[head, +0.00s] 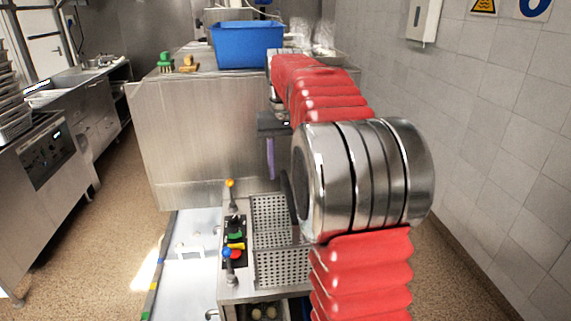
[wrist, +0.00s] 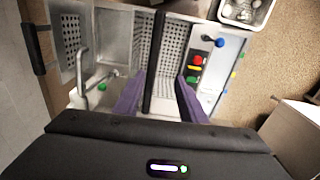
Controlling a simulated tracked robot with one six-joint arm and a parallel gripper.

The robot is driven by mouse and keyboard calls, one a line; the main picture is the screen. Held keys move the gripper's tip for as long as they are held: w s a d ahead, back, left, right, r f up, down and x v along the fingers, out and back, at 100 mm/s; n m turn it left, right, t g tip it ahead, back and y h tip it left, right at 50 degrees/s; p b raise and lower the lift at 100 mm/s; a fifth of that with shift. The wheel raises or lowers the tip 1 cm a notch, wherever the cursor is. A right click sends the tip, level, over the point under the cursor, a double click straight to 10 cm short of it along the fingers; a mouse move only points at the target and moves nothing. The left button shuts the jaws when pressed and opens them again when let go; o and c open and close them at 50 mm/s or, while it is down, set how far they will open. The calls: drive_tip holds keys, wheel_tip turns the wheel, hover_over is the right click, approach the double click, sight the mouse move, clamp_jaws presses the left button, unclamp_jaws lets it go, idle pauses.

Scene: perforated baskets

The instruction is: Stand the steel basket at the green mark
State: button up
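A perforated steel basket (head: 270,213) with a black handle (head: 291,199) is set in the top of the steel unit below my gripper. In the wrist view the handle (wrist: 154,55) stands between perforated panels (wrist: 141,35). My gripper (wrist: 161,76) is open, its purple fingers spread either side of the handle, apart from it. In the head view one purple finger (head: 270,158) hangs above the basket. A small green spot (wrist: 102,87) lies by a bent metal tube; I cannot tell whether it is the green mark. My arm hides part of the basket area in the head view.
A control panel with coloured buttons (head: 235,240) and ball-topped levers (head: 230,190) stands left of the basket. Another perforated basket (wrist: 70,30) with a black handle (wrist: 36,50) is at the wrist view's left. A blue tub (head: 247,45) sits on the counter behind.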

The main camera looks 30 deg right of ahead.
sight(289, 192)
drive_tip(key=shift+w+d+f, duration=0.25)
drive_tip(key=shift+d, duration=0.35)
drive_tip(key=shift+w+d+f, duration=0.2)
drive_tip(key=shift+d, duration=0.4)
drive_tip(key=shift+f, duration=0.15)
wheel_tip(289, 192, down, 10)
drive_tip(key=shift+r, duration=0.15)
drive_tip(key=shift+c, duration=0.5)
clamp_jaws()
